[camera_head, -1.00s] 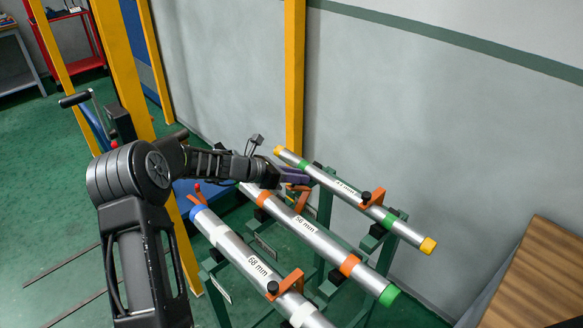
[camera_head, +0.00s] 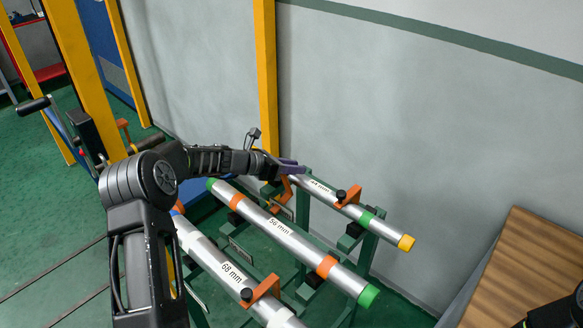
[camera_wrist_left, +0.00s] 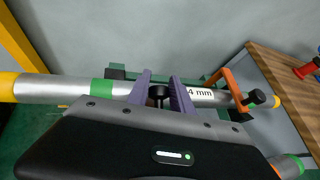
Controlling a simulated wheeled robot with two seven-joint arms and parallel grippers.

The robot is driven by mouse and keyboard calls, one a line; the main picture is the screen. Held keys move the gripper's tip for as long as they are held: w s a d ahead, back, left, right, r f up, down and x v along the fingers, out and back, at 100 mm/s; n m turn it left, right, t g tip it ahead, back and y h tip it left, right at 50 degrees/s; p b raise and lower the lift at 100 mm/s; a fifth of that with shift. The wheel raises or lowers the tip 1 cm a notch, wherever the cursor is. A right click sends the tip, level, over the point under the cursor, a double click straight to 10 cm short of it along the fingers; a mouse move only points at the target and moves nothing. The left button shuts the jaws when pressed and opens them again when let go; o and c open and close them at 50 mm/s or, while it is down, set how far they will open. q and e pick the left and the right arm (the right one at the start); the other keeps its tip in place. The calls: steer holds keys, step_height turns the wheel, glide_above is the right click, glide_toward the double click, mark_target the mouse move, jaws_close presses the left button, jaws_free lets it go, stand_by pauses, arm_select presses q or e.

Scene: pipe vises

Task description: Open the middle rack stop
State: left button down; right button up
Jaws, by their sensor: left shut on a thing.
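The middle pipe, marked 56 mm (camera_head: 278,229), lies slanting on the green rack, with orange bands and green ends. My left gripper (camera_head: 292,167) is over the rack's far side, by the 44 mm pipe (camera_head: 320,185). Its purple fingers (camera_wrist_left: 159,88) are shut on a black knob (camera_wrist_left: 158,93) in the left wrist view. An orange stop arm (camera_head: 285,190) stands just below the gripper, between the middle and 44 mm pipes; its lower end is partly hidden. My right gripper is not in view.
The 68 mm pipe (camera_head: 230,268) lies in front, with an orange stop (camera_head: 260,290) across it. Another orange stop (camera_head: 348,196) crosses the 44 mm pipe. A wooden table (camera_head: 520,270) stands right; a yellow post (camera_head: 265,80) rises behind the gripper.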

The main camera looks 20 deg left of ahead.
arm_select(q)
steer(key=shift+s+a+f, duration=0.1)
steer(key=shift+f, duration=0.35)
steer(key=c, duration=1.2)
jaws_free()
steer(key=shift+r, duration=0.2)
steer(key=shift+s+a+r, duration=0.15)
steer(key=b+v, duration=0.1)
steer(key=v, duration=0.6)
steer(key=shift+a, duration=0.1)
